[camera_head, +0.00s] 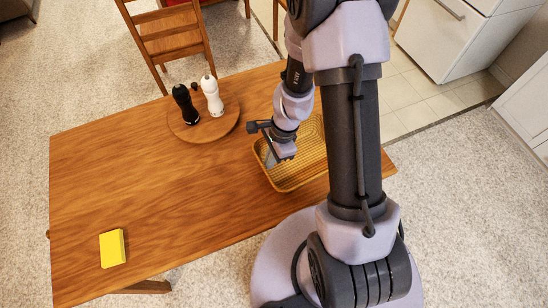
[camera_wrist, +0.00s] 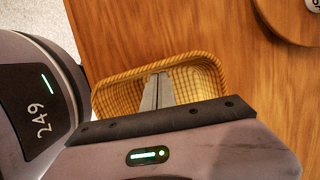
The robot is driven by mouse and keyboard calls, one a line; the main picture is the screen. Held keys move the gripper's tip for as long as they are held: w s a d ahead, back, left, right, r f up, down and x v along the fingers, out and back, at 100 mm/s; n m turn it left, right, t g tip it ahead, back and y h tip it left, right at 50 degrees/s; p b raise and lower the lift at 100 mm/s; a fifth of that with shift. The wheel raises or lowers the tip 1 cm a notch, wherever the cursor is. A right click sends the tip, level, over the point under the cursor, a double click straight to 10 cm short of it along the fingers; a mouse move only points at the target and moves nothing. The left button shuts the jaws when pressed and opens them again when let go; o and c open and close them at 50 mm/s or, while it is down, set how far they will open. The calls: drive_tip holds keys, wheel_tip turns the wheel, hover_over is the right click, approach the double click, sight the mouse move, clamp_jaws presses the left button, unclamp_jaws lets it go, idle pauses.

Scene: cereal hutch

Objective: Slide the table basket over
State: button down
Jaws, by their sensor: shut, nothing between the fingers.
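The table basket (camera_head: 286,178) is a yellow-brown woven tray-like basket with rounded corners. It stands on the right part of the wooden table, partly hidden behind my arm in the head view. In the wrist view the basket (camera_wrist: 205,60) fills the middle, its lower part hidden by my wrist. My gripper (camera_head: 270,163) points down into the basket near its left side in the head view. In the wrist view my gripper (camera_wrist: 158,78) is shut with nothing between the fingers, and its tips are over the basket's inside near one wall. I cannot tell if they touch the wall.
The wooden table (camera_head: 170,200) is mostly bare left of the basket. A round wooden board (camera_head: 225,125) bears a black mill (camera_head: 186,106) and a white mill (camera_head: 212,97). A yellow block (camera_head: 112,248) lies at the front left. A chair (camera_head: 172,38) stands behind the table.

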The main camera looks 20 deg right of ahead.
drive_tip(key=shift+a, duration=0.1)
drive_tip(key=a+p, duration=0.1)
drive_tip(key=a, duration=0.8)
drive_tip(key=s+a+p, duration=0.1)
drive_tip(key=a+p, duration=0.1)
drive_tip(key=a, duration=0.8)
drive_tip(key=a+p, duration=0.1)
drive_tip(key=a, duration=0.8)
drive_tip(key=shift+s+a+r, duration=0.2)
drive_tip(key=shift+s+a, duration=0.05)
drive_tip(key=shift+a, duration=0.05)
drive_tip(key=shift+a+f+p, duration=0.15)
drive_tip(key=shift+a+p, duration=0.15)
drive_tip(key=shift+a, duration=0.2)
